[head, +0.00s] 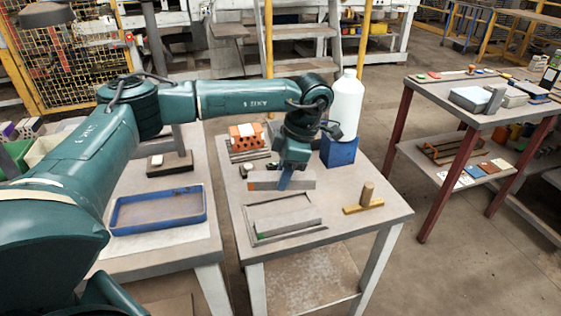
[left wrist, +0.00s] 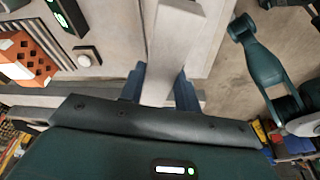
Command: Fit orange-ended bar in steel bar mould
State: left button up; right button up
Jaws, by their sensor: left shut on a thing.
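My left gripper (head: 285,183) is shut on the orange-ended bar (head: 301,181), a grey bar whose orange end points left in the head view. The bar seems to be held above the near table. In the left wrist view, the bar (left wrist: 168,40) runs between the two blue fingers of the gripper (left wrist: 160,90); its orange end cannot be made out there. The steel bar mould (head: 318,228) lies in front of and below the bar, a shallow framed shape. A grey block with a green mark at its left end lies within the frame. My right gripper is not in view.
A wooden peg on a base (head: 366,197) stands right of the mould. A white bottle (head: 346,98) and blue block (head: 340,151) stand behind. An orange hollow brick (head: 246,137) is at the back left. A blue tray (head: 158,226) lies on the left table.

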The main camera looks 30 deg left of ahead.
pick_arm(q)
jog(key=n, duration=0.1)
jog(key=a+n, duration=0.1)
jog(key=shift+w+f+n+g, duration=0.1)
jog(key=shift+w+n+g, duration=0.2)
jog(key=shift+a+f+h, duration=0.1)
jog(key=shift+f+h, duration=0.1)
jog(key=shift+h, duration=0.1)
jog(key=shift+f+b, duration=0.55)
jog(key=shift+f, duration=0.05)
notch_tip(320, 180, down, 4)
jog(key=b, duration=0.2)
jog(key=shift+r+b, duration=0.25)
jog(key=shift+b, duration=0.1)
jog(key=shift+f+b, duration=0.3)
jog(key=shift+f, duration=0.05)
jog(key=shift+r, duration=0.2)
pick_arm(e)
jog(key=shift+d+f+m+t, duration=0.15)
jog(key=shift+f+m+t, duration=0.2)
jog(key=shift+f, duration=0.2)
pick_arm(q)
jog(key=shift+f, duration=0.25)
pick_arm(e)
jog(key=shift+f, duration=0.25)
pick_arm(q)
jog(key=shift+f, duration=0.3)
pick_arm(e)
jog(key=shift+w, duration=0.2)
